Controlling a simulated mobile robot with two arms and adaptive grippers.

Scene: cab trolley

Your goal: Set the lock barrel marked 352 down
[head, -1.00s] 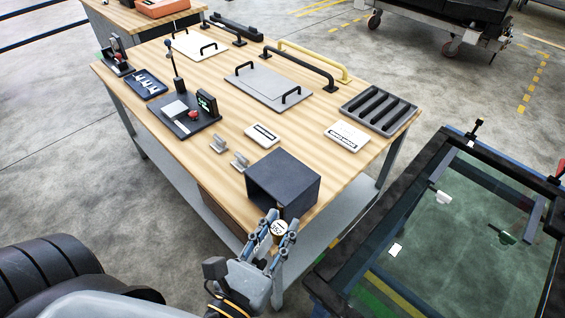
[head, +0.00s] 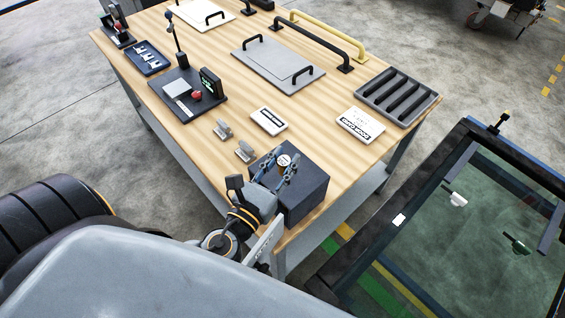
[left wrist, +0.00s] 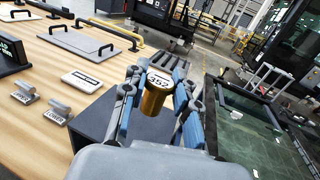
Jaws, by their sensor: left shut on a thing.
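The lock barrel is a brass cylinder with a white round face marked 352 (left wrist: 157,93); the face also shows in the head view (head: 284,160). My left gripper (head: 281,168) is shut on it, with blue-grey fingers on both sides in the left wrist view (left wrist: 160,105). The barrel looks upright or slightly tilted. In the head view it appears over the dark box (head: 307,193) at the near corner of the workbench (head: 190,120). I cannot tell how far above the box it is. My right gripper does not show.
Two small metal blocks (head: 245,151) and two white label cards (head: 360,124) lie near the box. A slotted dark tray (head: 398,97) lies at the right edge. A control stand (head: 187,92) stands to the left. A glass-panelled frame (head: 470,220) is to the right.

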